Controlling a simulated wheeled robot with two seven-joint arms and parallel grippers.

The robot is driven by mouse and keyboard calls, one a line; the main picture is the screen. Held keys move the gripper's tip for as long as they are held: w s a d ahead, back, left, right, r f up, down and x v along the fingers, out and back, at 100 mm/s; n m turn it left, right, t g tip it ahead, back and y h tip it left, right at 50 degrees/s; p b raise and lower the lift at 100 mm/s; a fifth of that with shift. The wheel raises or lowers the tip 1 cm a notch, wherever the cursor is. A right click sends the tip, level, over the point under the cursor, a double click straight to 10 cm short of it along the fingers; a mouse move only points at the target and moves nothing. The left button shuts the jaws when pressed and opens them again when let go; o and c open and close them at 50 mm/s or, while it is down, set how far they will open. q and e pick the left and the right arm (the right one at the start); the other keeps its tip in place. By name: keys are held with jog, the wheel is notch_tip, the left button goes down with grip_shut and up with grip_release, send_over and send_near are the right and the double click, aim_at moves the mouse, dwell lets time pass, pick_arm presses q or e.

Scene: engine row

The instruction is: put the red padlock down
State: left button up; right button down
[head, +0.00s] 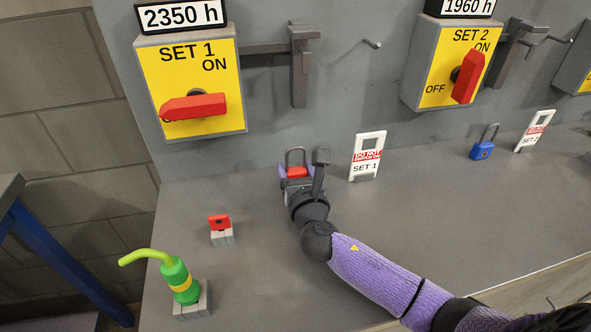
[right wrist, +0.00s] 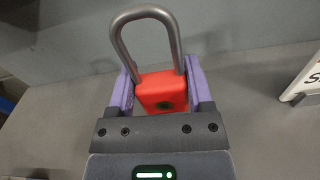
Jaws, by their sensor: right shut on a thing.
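The red padlock (head: 297,172) has a grey shackle that points up. It is held between the fingers of my right gripper (head: 296,174), near the back of the grey bench. In the right wrist view the padlock (right wrist: 162,92) sits between the two purple fingers of the gripper (right wrist: 162,88), with its shackle up and away from the palm. The padlock's underside is hidden, so I cannot tell whether it touches the bench top (head: 260,270). My left gripper is in neither view.
A white SET 1 tag (head: 367,156) stands right of the gripper. A small red item on a grey block (head: 221,230) and a green bottle (head: 175,280) stand at left. A blue padlock (head: 482,149) and SET 2 tag (head: 535,131) are farther right. Switch box SET 1 (head: 190,75) hangs above.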

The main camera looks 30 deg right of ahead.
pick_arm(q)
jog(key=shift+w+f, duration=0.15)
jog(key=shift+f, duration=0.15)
pick_arm(e)
jog(key=shift+f, duration=0.4)
jog(key=shift+c, duration=2)
grip_release()
jog(key=o, duration=0.4)
jog(key=shift+r, duration=0.15)
jog(key=shift+r+p, duration=0.35)
jog(key=shift+r, duration=0.25)
jog(key=p+v, duration=0.2)
jog(key=v, duration=0.9)
jog(key=shift+f, duration=0.1)
jog(key=shift+s+a, duration=0.15)
jog(key=shift+s, duration=0.35)
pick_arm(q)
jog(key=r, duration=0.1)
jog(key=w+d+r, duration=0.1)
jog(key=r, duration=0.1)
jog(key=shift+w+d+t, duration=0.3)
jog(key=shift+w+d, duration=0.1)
